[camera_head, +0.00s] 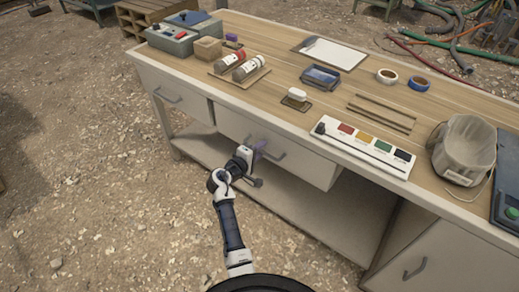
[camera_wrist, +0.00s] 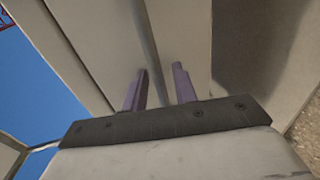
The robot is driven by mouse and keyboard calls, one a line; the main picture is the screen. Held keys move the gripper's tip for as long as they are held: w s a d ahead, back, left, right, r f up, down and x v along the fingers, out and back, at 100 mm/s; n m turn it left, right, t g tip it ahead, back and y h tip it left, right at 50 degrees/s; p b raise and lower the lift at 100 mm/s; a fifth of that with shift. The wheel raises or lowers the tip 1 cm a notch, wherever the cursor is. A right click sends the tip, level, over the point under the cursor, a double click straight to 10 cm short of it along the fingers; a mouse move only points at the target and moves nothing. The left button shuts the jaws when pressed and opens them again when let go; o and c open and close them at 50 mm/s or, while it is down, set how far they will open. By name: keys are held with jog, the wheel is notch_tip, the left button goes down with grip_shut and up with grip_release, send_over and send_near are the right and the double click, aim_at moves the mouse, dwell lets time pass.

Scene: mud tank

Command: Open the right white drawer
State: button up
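The right white drawer (camera_head: 308,169) is in the middle of the workbench front. Its grey handle (camera_head: 277,156) is partly hidden by my gripper. I cannot tell for sure whether the drawer stands slightly out. My gripper (camera_head: 259,146) is at this handle, low in front of the drawer. In the wrist view the two purple fingers of my gripper (camera_wrist: 162,82) are apart. A grey bar or edge (camera_wrist: 148,40) runs lengthwise into the gap between them, against a pale panel. I cannot tell whether the fingers touch it.
The left drawer (camera_head: 185,101) looks shut. A cabinet door with a handle (camera_head: 415,269) is at lower right. A lower shelf (camera_head: 300,212) lies under the drawer. The gravel in front is clear.

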grip_shut()
dwell(0.4)
